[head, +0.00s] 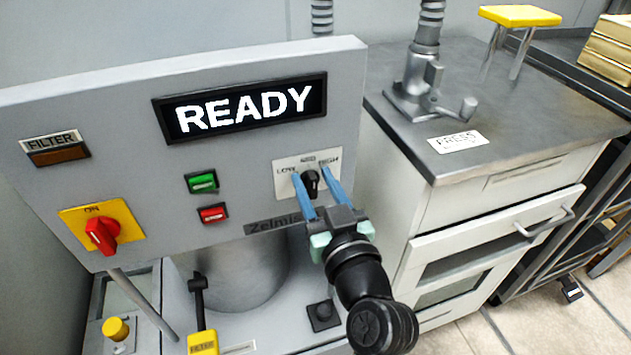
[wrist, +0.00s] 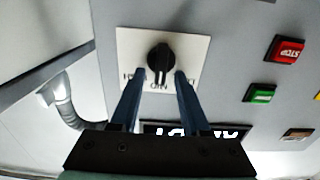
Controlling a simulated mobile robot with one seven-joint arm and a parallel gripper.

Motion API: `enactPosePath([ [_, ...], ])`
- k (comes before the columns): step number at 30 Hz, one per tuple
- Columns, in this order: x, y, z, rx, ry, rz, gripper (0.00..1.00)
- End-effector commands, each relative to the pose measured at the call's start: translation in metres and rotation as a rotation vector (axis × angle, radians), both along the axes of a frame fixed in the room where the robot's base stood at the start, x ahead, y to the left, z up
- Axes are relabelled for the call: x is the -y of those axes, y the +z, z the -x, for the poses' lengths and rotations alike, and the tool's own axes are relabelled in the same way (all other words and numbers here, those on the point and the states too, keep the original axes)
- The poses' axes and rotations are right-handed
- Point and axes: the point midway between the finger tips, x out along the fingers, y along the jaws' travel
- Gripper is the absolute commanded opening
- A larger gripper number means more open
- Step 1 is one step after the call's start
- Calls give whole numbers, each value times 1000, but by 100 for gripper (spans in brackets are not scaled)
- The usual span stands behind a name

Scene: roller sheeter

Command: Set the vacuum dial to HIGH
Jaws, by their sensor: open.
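The vacuum dial (head: 311,183) is a black knob on a white plate with LOW at the left, a small middle label and HIGH at the right. In the head view its pointer looks roughly upward, toward the middle label. It also shows in the wrist view (wrist: 159,60), where its pointer aims down at the middle label. My gripper (head: 314,178) is open, its two blue fingers on either side of the knob. In the wrist view the fingers (wrist: 155,75) flank the knob with gaps; whether they touch the plate I cannot tell.
The panel holds a READY display (head: 240,108), a green button (head: 202,181), a red stop button (head: 213,214) and a red rotary switch (head: 102,233) at ON. A grey counter (head: 520,110) with a press (head: 425,85) stands to the right.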

Motion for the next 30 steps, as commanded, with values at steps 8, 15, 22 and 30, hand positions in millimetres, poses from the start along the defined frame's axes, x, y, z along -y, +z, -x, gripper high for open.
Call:
enactPosePath([
  [8, 0, 0, 0, 0, 0, 0, 23],
  [15, 0, -1, 1, -2, 1, 1, 0],
  [22, 0, -2, 1, -7, 1, -2, 0],
  [30, 1, -4, 0, -36, 1, -78, 0],
])
